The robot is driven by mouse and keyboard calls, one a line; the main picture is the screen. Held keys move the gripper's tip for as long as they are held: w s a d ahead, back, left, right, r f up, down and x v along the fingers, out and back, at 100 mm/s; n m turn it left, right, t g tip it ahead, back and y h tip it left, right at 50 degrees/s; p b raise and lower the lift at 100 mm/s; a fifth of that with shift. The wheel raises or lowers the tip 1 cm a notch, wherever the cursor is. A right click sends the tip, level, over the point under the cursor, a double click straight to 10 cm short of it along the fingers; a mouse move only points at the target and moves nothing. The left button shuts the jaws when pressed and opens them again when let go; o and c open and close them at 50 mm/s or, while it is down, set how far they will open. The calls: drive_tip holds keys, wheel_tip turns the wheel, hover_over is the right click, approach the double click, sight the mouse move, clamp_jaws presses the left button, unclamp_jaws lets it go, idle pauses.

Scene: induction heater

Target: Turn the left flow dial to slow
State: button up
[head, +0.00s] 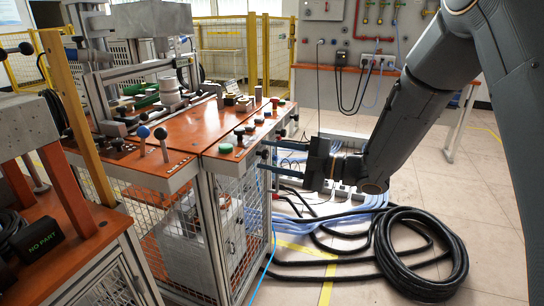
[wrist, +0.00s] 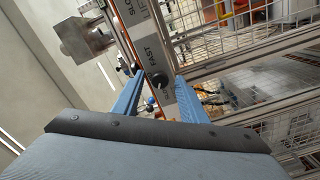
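A small black dial (wrist: 160,80) sits on a pale strip along the bench's side in the wrist view. The word FAST is printed beside it, and SLOW shows further up the strip. Its pointer direction is too small to read. My gripper (wrist: 159,77) is open, with one blue finger on each side of the dial; I cannot tell whether they touch it. In the head view my gripper (head: 280,154) reaches left to the bench's right side, where small black dials (head: 263,153) stick out. I cannot tell which dial is the left flow dial.
The orange-topped bench (head: 190,130) carries levers, buttons and metal fixtures. Mesh panels close its lower sides. A coil of black hose (head: 420,252) and cables lie on the floor below my arm. A wall panel (head: 350,45) with pipes stands behind.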

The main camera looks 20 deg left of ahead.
drive_tip(key=d, duration=0.7)
drive_tip(key=shift+s+d, duration=0.35)
drive_tip(key=shift+d, duration=0.05)
drive_tip(key=shift+w, duration=0.1)
